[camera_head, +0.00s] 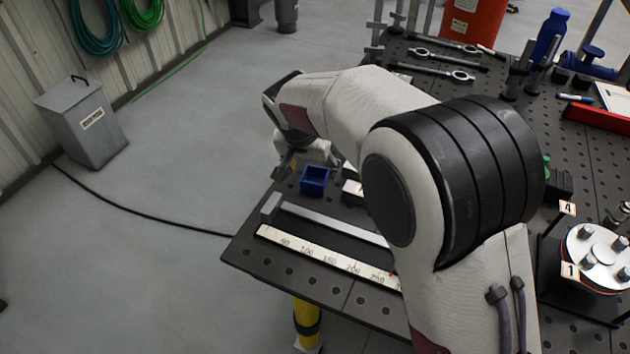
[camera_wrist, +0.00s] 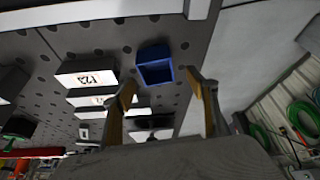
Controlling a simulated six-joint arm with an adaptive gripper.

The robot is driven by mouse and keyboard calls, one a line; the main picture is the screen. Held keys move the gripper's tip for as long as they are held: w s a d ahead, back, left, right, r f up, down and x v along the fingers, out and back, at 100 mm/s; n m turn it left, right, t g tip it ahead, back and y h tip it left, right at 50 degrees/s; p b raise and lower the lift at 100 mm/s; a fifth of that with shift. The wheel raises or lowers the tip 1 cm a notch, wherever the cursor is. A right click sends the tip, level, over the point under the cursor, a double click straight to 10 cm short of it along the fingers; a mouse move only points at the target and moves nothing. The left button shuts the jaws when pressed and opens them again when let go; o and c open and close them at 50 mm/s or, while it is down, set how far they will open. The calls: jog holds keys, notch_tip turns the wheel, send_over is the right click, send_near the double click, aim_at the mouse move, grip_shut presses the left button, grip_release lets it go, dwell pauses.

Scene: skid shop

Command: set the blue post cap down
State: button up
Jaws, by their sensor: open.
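The blue post cap (camera_head: 315,180) is a small square open box. It rests on the perforated dark table near its left edge, hollow side up. In the wrist view the cap (camera_wrist: 154,66) lies a little beyond the fingertips, with bare table showing around it. My gripper (camera_wrist: 162,82) is open, its two tan-sided fingers spread wide apart with nothing held between them. In the head view my gripper (camera_head: 290,166) is small and partly hidden by my own wrist, just left of and behind the cap. The fingers look clear of the cap.
A pale ruler strip (camera_head: 325,257) and a light metal bar (camera_head: 335,224) lie in front of the cap. White numbered blocks (camera_wrist: 86,78) stand beside it. Wrenches (camera_head: 430,66) lie at the back. The table's left edge is close; open floor lies beyond.

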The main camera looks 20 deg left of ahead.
aim_at(317, 180)
jog(key=shift+d+x, duration=0.1)
jog(key=shift+x, duration=0.9)
jog(key=shift+d+x, duration=0.15)
jog(key=shift+x, duration=0.9)
jog(key=c, duration=1.2)
jog(key=shift+c, duration=0.2)
notch_tip(317, 180, up, 10)
